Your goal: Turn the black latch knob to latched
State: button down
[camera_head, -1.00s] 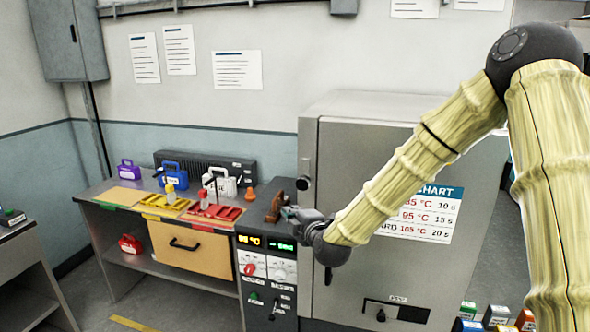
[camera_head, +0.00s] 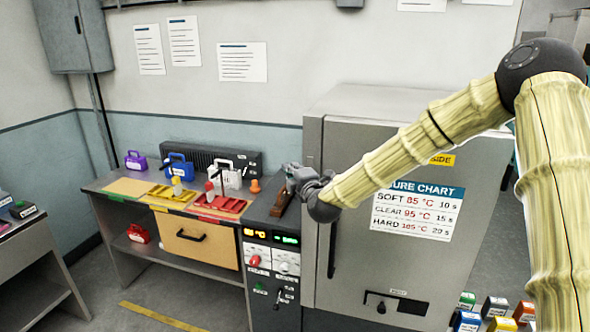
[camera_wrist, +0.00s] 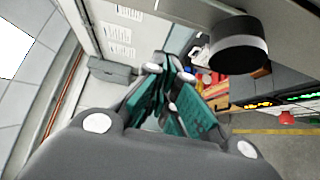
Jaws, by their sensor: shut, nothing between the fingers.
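The black latch knob (camera_wrist: 238,45) shows large in the wrist view as a round black cylinder with a pale band, on the grey face at upper right. In the head view my gripper and wrist cover the place on the cabinet's left edge where the knob sits. My gripper (camera_head: 291,170) is beside the left edge of the grey cabinet door (camera_head: 345,145). In the wrist view its teal-padded fingers (camera_wrist: 165,65) are together and empty, left of the knob and apart from it in the picture. I cannot tell the knob's turn position.
The grey cabinet carries a cure chart (camera_head: 417,212) and a small lower black lever (camera_head: 380,307). Coloured boxes (camera_head: 467,321) stand at lower right.

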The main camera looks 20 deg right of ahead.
jog(key=d+p, duration=0.1)
jog(key=p, duration=0.1)
jog(key=w+d+p, duration=0.1)
jog(key=d+p, duration=0.1)
jog(key=shift+w, duration=0.2)
dwell(0.4)
jog(key=shift+d, duration=0.1)
dwell(0.4)
